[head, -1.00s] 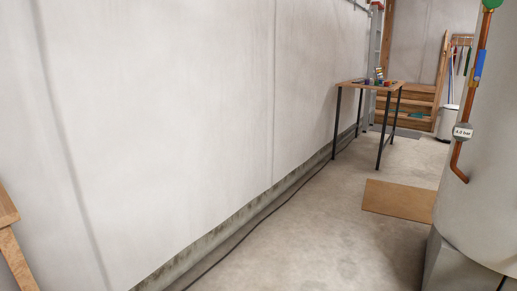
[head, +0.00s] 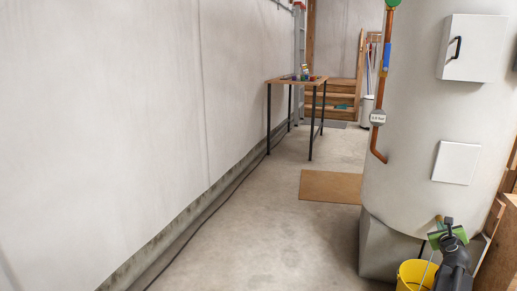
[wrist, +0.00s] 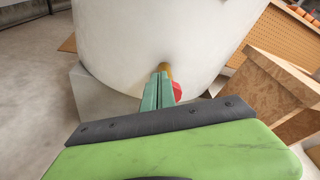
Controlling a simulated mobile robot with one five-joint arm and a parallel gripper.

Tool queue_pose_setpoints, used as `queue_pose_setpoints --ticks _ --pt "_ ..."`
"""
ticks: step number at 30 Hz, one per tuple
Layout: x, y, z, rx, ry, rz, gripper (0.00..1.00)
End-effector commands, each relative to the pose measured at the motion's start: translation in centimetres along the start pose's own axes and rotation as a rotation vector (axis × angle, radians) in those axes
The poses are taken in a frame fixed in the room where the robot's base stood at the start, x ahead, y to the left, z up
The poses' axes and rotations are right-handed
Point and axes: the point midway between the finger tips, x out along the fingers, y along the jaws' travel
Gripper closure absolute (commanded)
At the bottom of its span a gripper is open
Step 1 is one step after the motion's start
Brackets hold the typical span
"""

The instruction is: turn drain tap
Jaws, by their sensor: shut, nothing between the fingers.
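The drain tap shows in the wrist view as a brass stem (wrist: 166,68) low on the pale tank, with a red handle (wrist: 177,92) beside it on the right. My gripper (wrist: 161,76) is shut and empty, its teal fingers pointing at the stem. The fingers overlap the tap in the picture and partly hide it; I cannot tell whether they touch it. The red handle lies just right of the fingers. In the head view my dark arm and green gripper body are at the lower right, in front of the tank (head: 410,185), hiding most of the tap.
A yellow bucket (head: 408,275) stands on the floor by my arm. The tank rests on a grey plinth (head: 385,250). Wooden boards (wrist: 268,82) stand to the right. A brown mat (head: 328,186) and a small table (head: 290,82) are farther back.

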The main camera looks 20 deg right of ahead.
Motion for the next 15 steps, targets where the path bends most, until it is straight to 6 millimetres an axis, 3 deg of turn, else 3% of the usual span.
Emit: queue_pose_setpoints --ticks 10,15 --pt "-0.3 0.1 0.7 0.000 0.000 -0.001 1.00" --pt "-1.9 0.1 0.3 0.000 0.001 -0.001 1.00"
